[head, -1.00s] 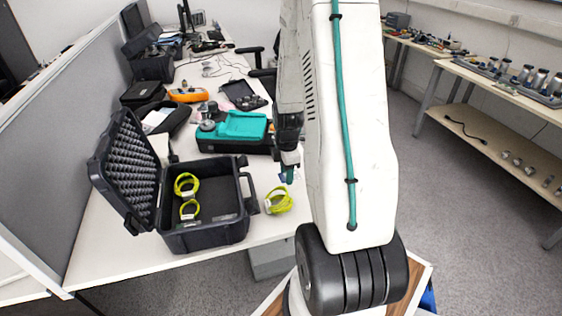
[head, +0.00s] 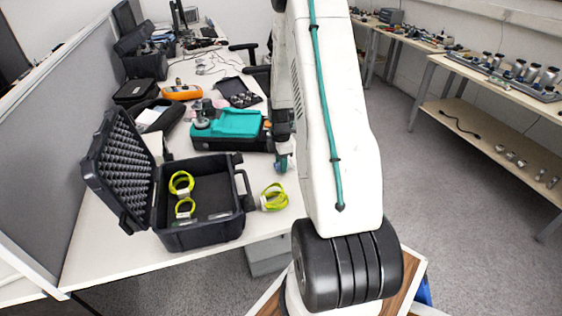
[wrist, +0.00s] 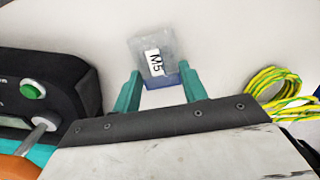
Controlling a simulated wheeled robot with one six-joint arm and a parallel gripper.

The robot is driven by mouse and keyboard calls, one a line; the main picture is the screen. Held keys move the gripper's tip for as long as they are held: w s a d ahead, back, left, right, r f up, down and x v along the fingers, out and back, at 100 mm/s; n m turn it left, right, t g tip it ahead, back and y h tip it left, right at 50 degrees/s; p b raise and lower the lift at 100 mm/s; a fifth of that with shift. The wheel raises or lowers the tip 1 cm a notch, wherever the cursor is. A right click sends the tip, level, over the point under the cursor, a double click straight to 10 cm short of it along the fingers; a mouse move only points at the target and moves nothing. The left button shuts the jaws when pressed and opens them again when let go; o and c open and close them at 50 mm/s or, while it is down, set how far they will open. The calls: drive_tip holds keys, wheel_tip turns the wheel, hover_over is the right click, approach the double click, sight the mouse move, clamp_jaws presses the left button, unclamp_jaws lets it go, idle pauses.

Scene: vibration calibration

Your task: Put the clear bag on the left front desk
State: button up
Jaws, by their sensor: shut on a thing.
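The clear bag (wrist: 153,56) has a white label reading M5 and a bluish lower part. In the wrist view it sits between the teal fingertips of my gripper (wrist: 160,84), which is shut on its lower part. White desk surface shows behind it. In the head view my gripper (head: 283,160) is partly hidden by my arm, over the right edge of the white left desk (head: 95,255). I cannot tell whether the bag touches the desk.
An open black case (head: 205,235) stands at the desk's front. Yellow-green cable coils (head: 274,197) lie right of it, near the gripper. A black and teal device (head: 228,130) is behind. A grey partition (head: 50,150) borders the left. Shelved benches (head: 480,125) stand at right.

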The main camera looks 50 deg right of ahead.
drive_tip(key=o, duration=0.9)
drive_tip(key=shift+f, duration=0.15)
drive_tip(key=shift+o, duration=0.2)
